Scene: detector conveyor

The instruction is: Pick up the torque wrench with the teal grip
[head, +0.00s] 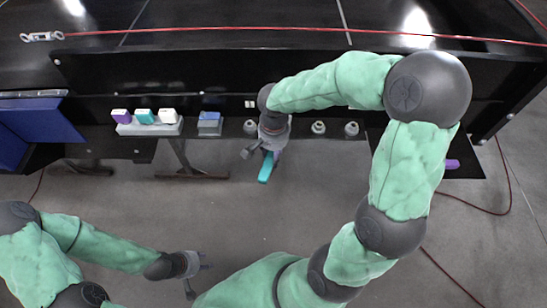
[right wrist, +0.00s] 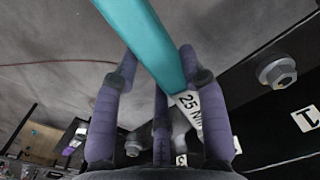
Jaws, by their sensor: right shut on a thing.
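The torque wrench with the teal grip (head: 265,170) is in my right gripper (head: 264,153), in front of the black shelf. Its teal grip points toward the bottom of the head view. In the right wrist view the teal bar (right wrist: 148,38) runs from the top edge down between the purple-padded fingers (right wrist: 155,75). The wrench's head is hidden behind the gripper. My left gripper (head: 204,272) is open and empty over the grey floor at lower centre-left.
A white holder (head: 150,129) with purple, teal and white blocks stands on the shelf (head: 225,133). Bolt-like fittings (head: 318,128) (head: 351,129) line it. A purple-handled item (head: 452,164) lies right, and a blue bin (head: 45,120) is left. The floor in front is clear.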

